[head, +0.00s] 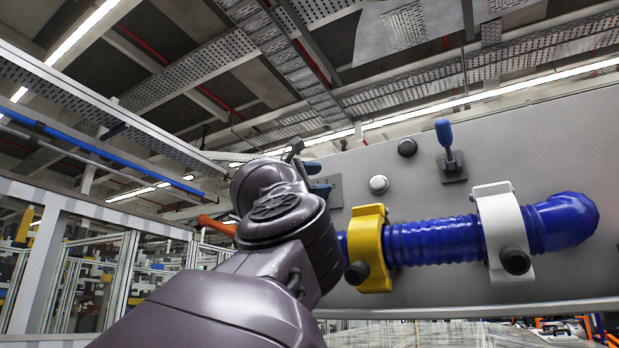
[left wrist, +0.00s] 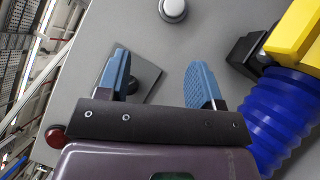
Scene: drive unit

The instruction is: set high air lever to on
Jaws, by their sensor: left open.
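A blue-handled lever (head: 445,138) stands upright on a dark square plate on the grey panel, right of my arm in the head view. A second grey plate (head: 334,192) sits on the panel just behind my left gripper (head: 317,177). In the left wrist view, this plate (left wrist: 148,84) lies behind and between the two blue fingertips of my left gripper (left wrist: 157,68). No lever handle shows clearly on it; one may be hidden by the left finger. The gripper is open, with nothing seen between its fingers. I cannot tell which lever is the high air one.
A yellow clamp (head: 370,248) and a white clamp (head: 502,225) hold a ribbed blue hose (head: 435,241) below the levers. A white button (head: 379,184) and a black button (head: 407,147) protrude from the grey panel (head: 560,150). Metal frames stand at the left.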

